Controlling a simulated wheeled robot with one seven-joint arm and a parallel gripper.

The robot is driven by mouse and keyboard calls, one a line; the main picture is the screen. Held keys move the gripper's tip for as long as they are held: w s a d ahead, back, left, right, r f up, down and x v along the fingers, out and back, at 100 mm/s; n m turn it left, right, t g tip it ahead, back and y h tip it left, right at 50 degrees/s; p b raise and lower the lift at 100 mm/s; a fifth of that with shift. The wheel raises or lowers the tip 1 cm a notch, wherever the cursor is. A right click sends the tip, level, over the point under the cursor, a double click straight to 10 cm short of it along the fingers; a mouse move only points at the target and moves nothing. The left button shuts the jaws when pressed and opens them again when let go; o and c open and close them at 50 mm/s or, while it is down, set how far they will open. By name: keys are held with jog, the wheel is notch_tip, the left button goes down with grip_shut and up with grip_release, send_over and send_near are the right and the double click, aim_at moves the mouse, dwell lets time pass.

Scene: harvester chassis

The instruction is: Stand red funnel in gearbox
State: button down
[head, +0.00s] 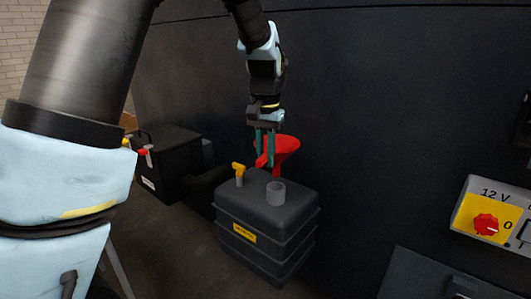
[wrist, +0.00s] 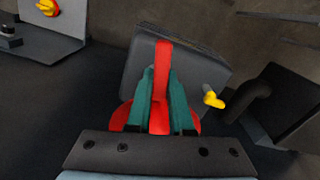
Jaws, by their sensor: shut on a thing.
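The red funnel (head: 285,146) is in my gripper (head: 265,163), above the back of the dark grey gearbox (head: 249,217) in the head view. My gripper points down, and its teal fingers are shut on a red part at the funnel's left side. The funnel's wide mouth faces up and its stem runs down behind the grey filler neck (head: 276,192); the stem's lower end is hidden. The neck stands open on the gearbox top. In the wrist view, the teal fingers (wrist: 159,85) hold the red funnel (wrist: 163,60), and its red strip covers part of the gearbox (wrist: 140,62).
A yellow tap-like handle (head: 239,170) stands on the gearbox top, left of the neck. A black battery box (head: 165,165) with a hose is at the left. A dark wall stands close behind. A 12 V panel with a red knob (head: 486,225) is at the right.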

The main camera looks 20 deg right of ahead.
notch_tip(320, 180, down, 8)
jog(key=b, duration=0.4)
dwell(0.3)
jog(key=c, duration=0.7)
grip_release()
jog(key=shift+c, duration=0.2)
notch_tip(320, 180, up, 11)
jog(key=shift+f+b, duration=0.1)
jog(key=shift+b, duration=1.05)
jog(key=shift+a, duration=0.1)
